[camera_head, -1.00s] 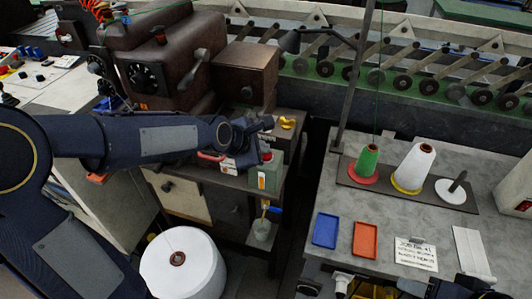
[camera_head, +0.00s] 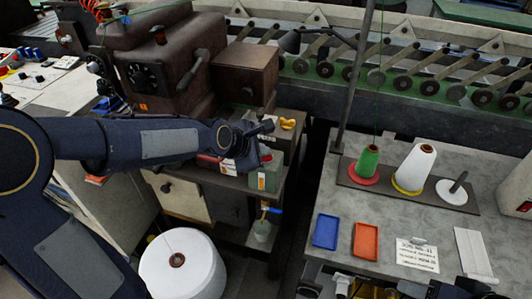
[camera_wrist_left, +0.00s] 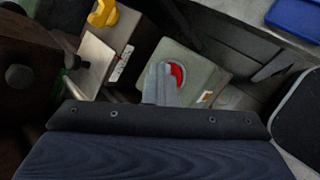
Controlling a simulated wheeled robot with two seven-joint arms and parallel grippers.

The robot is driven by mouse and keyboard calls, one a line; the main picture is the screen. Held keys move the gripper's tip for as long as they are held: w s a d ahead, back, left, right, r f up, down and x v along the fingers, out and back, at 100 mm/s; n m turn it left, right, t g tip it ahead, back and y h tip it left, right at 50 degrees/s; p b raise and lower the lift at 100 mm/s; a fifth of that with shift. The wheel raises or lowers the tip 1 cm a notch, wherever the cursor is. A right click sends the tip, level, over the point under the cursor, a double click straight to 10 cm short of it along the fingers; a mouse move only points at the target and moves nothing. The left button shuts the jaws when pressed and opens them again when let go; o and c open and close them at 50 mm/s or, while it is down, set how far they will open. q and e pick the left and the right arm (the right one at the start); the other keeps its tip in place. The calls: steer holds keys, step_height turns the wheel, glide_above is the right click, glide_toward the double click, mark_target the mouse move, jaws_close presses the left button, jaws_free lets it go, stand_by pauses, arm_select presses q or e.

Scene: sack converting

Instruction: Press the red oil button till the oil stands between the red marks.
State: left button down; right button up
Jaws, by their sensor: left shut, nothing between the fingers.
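The grey-green oil box (camera_head: 265,178) stands at the front right corner of the machine's bench in the head view. The red button (camera_wrist_left: 177,75) shows on its top face in the wrist view, partly covered by my fingers. My left gripper (camera_wrist_left: 161,82) is shut and empty, its tips over or against the button's left side; I cannot tell whether they touch it. The left gripper (camera_head: 264,152) also shows at the box top in the head view. A small yellowish sight window shows on the box front, but its marks and oil level are too small to read.
A block with a yellow knob (camera_head: 288,124) stands behind the box. A brown machine (camera_head: 165,65) rises to the left. A large white roll (camera_head: 183,270) stands below the arm. A grey table (camera_head: 385,220) with cones and trays is to the right, across a gap.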

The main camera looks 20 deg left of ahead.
arm_select(q)
steer(key=shift+f, duration=0.1)
steer(key=shift+r+p, duration=1.25)
step_height(320, 180, up, 5)
steer(key=p, duration=0.5)
